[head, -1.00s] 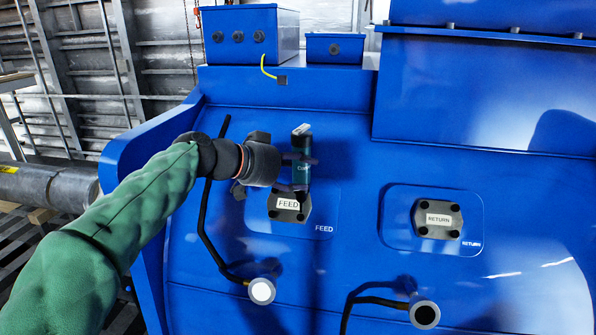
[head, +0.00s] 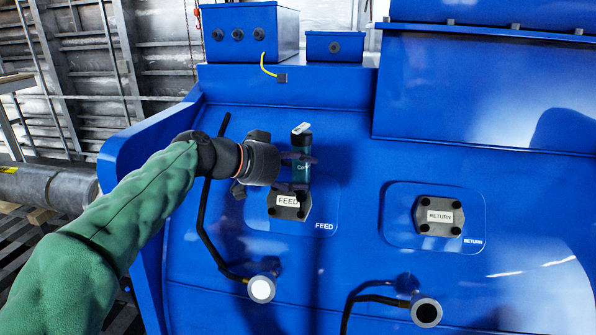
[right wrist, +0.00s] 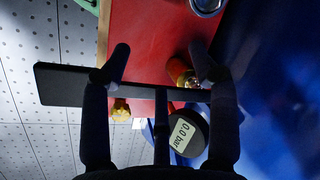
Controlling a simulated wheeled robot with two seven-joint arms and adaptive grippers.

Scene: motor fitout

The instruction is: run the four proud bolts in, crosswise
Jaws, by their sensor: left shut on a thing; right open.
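My left gripper (head: 302,171) is shut around a dark green cylindrical tool (head: 301,142) with a light top, held upright. The tool's lower end is over the upper right corner of the FEED cover plate (head: 288,202) and hides the bolt there; I cannot tell whether it touches. Dark bolt heads show at the other corners of this plate, such as the lower left bolt (head: 272,211). The RETURN cover plate (head: 438,217) to the right has dark bolts at its corners. My right gripper (right wrist: 160,50) is open and shows only in the right wrist view.
The plates sit on a big blue housing (head: 350,160). Two round-ended stubs, the left one (head: 261,289) white and the right one (head: 426,312) dark, stand below. The right wrist view shows a red panel (right wrist: 150,30), a dark bar (right wrist: 75,86) and a gauge reading 0.0 bar (right wrist: 183,137).

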